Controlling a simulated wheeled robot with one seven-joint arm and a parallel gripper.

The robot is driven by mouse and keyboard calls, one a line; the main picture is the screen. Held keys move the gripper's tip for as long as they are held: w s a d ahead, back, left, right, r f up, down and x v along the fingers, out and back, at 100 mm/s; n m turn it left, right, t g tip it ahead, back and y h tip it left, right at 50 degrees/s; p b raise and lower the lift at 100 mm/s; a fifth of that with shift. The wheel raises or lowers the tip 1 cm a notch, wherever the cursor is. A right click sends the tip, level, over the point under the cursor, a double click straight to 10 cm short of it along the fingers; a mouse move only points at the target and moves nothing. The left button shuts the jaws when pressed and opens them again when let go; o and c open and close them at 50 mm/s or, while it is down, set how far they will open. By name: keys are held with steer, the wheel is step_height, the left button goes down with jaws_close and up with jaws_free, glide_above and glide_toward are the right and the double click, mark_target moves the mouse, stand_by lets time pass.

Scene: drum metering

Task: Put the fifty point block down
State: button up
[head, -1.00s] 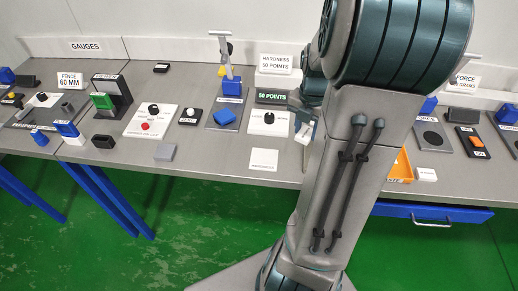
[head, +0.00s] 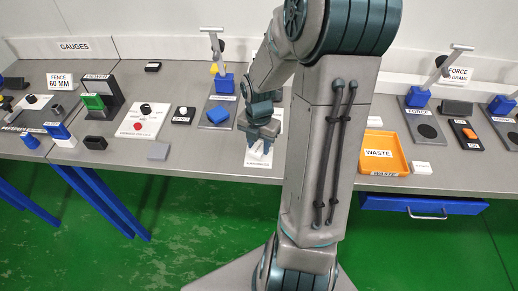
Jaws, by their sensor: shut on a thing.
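My gripper (head: 258,143) is in the middle of the head view, pointing down over the front part of the bench. It is shut on a small pale block (head: 257,151), mostly hidden by the jaws; no marking on it can be read. Below and behind the gripper is a white labelled plate (head: 262,170), partly covered by the gripper. I cannot tell whether the block touches the plate or hangs above it. The hardness station behind is mostly hidden by my arm.
A blue-columned stand (head: 223,84) with a blue block (head: 219,115) is left of the gripper. An orange waste tray (head: 403,166) is right of my arm. Bare bench (head: 205,155) shows left of the gripper.

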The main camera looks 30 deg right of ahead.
mark_target(259, 147)
steer(key=shift+f, duration=1.25)
steer(key=shift+f, duration=0.1)
steer(key=o, duration=1)
steer(key=shift+c, duration=0.2)
step_height(259, 147, up, 12)
steer(key=p, duration=0.1)
steer(key=s+a+r+m+t, duration=0.1)
steer(key=s+a+r+m, duration=0.3)
steer(key=m, duration=0.8)
steer(key=s+a+r+m+t, duration=0.2)
steer(key=s+a+m, duration=0.6)
steer(key=m, duration=0.4)
steer(key=shift+s+r+m, duration=0.3)
steer(key=shift+s+r, duration=0.1)
steer(key=shift+r, duration=0.5)
